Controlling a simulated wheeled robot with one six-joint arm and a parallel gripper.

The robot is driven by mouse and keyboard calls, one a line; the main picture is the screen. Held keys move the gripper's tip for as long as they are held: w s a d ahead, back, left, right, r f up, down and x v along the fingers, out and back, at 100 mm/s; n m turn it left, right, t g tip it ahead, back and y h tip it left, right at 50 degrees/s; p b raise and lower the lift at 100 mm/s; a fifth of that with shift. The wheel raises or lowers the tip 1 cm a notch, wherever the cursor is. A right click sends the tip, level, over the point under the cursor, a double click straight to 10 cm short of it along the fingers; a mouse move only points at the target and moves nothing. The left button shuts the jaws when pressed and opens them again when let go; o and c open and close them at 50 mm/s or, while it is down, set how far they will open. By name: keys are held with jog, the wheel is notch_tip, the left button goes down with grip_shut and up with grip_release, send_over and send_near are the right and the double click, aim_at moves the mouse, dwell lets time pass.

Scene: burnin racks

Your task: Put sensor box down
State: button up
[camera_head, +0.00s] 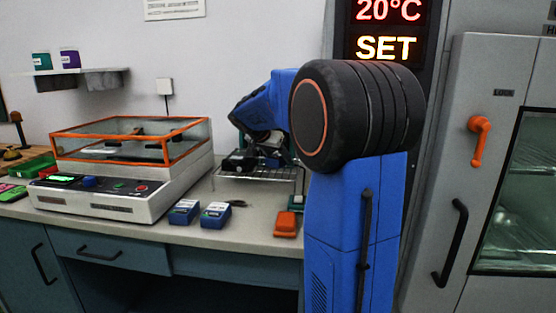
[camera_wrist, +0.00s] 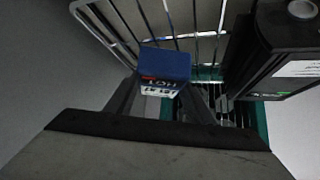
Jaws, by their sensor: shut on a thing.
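My gripper (camera_wrist: 158,98) is shut on a small blue sensor box (camera_wrist: 165,64) with a white label that shows red and dark print. In the wrist view the box sits between the fingertips, over or at a wire rack (camera_wrist: 150,40); I cannot tell whether it touches the wires. In the head view my arm reaches over the bench to the wire rack (camera_head: 255,176), and my wrist and arm largely hide the gripper and the held box. Two similar blue boxes, one (camera_head: 184,212) left of the other (camera_head: 215,215), stand on the bench.
A dark device (camera_wrist: 285,50) with a white label stands close on the right in the wrist view. On the bench (camera_head: 185,238) are an orange-framed clear-lidded machine (camera_head: 95,198) and an orange-red item (camera_head: 286,224). A grey chamber door (camera_head: 450,150) stands at right.

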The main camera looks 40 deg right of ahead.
jog(key=shift+f, duration=0.5)
jog(key=shift+f, duration=0.1)
jog(key=o, duration=1.3)
jog(key=v, duration=1.2)
